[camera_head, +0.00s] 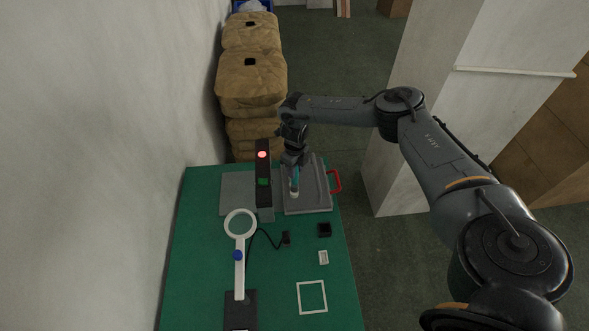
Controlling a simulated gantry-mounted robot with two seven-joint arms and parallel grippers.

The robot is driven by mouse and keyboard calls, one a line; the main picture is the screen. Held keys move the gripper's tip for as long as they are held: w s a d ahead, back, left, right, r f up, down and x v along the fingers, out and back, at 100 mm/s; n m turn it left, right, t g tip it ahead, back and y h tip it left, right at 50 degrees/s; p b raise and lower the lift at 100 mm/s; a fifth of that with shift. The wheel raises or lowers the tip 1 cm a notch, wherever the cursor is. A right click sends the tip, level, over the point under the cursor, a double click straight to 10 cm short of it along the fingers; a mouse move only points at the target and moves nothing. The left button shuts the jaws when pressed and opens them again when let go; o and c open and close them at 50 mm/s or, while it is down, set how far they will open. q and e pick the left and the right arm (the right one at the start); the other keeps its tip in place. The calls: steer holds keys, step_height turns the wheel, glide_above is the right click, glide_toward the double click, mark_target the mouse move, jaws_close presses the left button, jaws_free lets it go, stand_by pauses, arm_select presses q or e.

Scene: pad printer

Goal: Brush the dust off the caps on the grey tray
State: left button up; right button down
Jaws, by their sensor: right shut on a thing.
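My right gripper (295,164) reaches in from the upper right and points down at the far end of the green table. It is shut on a brush (295,180) with a teal handle and a pale lower end. The brush is over a grey tray-like plate (318,199) with a raised edge and a red handle at its right. I cannot tell whether the brush touches it. No caps or dust can be made out at this size; the gripper and brush hide part of the plate. My left gripper is not in view.
A white ring magnifier (239,254) stands nearer.

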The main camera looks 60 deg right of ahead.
step_height(320, 180, up, 3)
steer(key=shift+d+f+p, duration=0.1)
steer(key=shift+p, duration=0.9)
steer(key=shift+r, duration=0.3)
